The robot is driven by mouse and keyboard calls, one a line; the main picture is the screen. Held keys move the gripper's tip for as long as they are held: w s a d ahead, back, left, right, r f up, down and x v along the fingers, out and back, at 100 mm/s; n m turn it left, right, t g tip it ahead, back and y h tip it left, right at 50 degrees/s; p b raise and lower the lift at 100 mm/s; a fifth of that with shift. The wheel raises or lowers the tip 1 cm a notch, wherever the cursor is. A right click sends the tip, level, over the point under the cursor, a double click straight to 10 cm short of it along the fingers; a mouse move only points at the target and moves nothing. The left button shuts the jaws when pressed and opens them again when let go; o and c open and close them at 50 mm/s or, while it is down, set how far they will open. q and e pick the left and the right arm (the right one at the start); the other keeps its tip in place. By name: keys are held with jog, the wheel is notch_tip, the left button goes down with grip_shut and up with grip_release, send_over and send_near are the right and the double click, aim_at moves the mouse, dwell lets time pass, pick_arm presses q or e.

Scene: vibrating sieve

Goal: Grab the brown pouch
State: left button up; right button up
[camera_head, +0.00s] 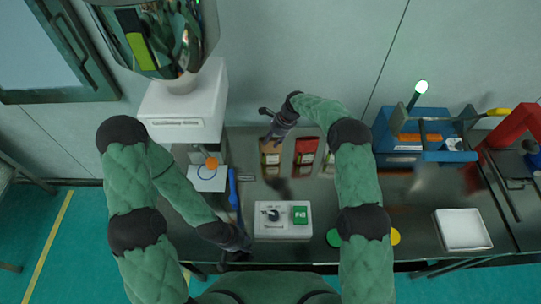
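A brown pouch (271,158) with a reddish label stands at the back of the grey table, leftmost in a row of pouches. My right gripper (265,125) is just above its top edge in the picture, with its fingers spread apart and nothing seen between them. Whether it touches the pouch cannot be told. My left gripper (238,252) is low at the table's front edge, left of the white control box. Its fingers are dark and small, so their opening is unclear.
A red pouch (306,151) stands right of the brown one. A blue tool (233,188) lies left. A blue toolbox (402,128) and white tray (462,229) are right. A white machine (184,108) stands back left.

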jog(key=shift+f, duration=0.15)
grip_shut()
dwell(0.6)
